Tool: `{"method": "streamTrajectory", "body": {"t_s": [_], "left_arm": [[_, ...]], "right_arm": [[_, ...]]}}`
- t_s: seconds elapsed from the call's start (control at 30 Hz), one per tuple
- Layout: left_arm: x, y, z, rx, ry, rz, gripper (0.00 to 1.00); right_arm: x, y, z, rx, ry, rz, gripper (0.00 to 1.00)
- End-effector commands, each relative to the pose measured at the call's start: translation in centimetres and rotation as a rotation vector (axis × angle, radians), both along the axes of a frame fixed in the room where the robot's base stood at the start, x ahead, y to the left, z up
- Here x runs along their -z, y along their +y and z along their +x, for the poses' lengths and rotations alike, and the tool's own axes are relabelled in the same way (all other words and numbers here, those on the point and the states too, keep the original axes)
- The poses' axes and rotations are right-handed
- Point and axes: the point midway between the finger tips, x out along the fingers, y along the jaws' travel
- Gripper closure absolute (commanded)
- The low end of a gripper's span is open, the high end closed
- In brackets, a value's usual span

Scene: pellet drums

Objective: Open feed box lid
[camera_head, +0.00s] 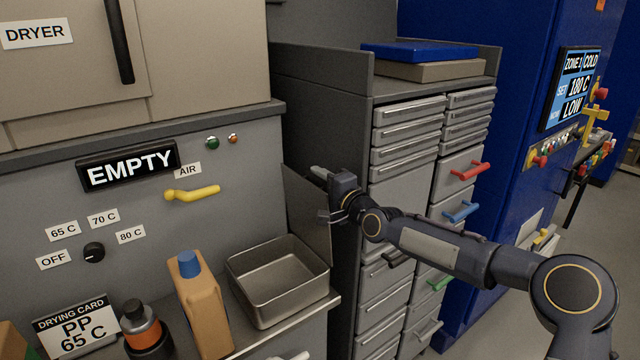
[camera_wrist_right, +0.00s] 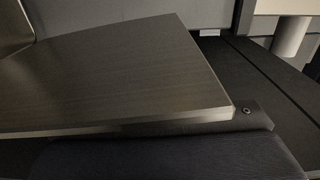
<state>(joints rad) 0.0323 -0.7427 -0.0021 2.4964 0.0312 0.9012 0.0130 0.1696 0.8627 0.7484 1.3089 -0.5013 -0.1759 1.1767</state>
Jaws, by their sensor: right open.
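The feed box (camera_head: 280,280) is an open-topped metal box on the ledge at the lower middle of the head view. Its inside shows empty. A flat grey panel, which looks like its lid (camera_head: 308,212), stands steeply up at the box's right rear side. My right gripper (camera_head: 324,193) is open at the right of this panel, close to its upper right edge. I cannot tell whether they touch. In the right wrist view the lid (camera_wrist_right: 120,75) fills much of the picture as a flat metal plate with a bright edge. My left gripper is not in view.
An orange bottle with a blue cap (camera_head: 203,305) stands left of the box, with a dark-capped bottle (camera_head: 146,330) and a drying card (camera_head: 75,325) beyond. A drawer cabinet (camera_head: 400,175) with coloured handles stands close behind my right arm. The dryer panel (camera_head: 130,225) rises behind the ledge.

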Motion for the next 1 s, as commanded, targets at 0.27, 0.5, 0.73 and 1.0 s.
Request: {"method": "streamTrajectory", "body": {"t_s": [0.27,0.5,0.73,1.0], "left_arm": [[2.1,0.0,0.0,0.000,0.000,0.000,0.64],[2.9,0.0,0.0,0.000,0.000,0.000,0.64],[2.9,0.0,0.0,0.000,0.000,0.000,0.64],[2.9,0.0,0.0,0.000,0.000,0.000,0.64]], "right_arm": [[0.4,-2.8,-3.4,0.004,-0.001,0.000,0.59],[0.1,-4.4,-5.7,0.003,-0.001,0.000,0.59],[0.0,-4.5,-6.1,0.001,0.000,0.000,0.59],[0.0,-4.5,-6.0,0.002,0.000,0.000,0.59]]}}
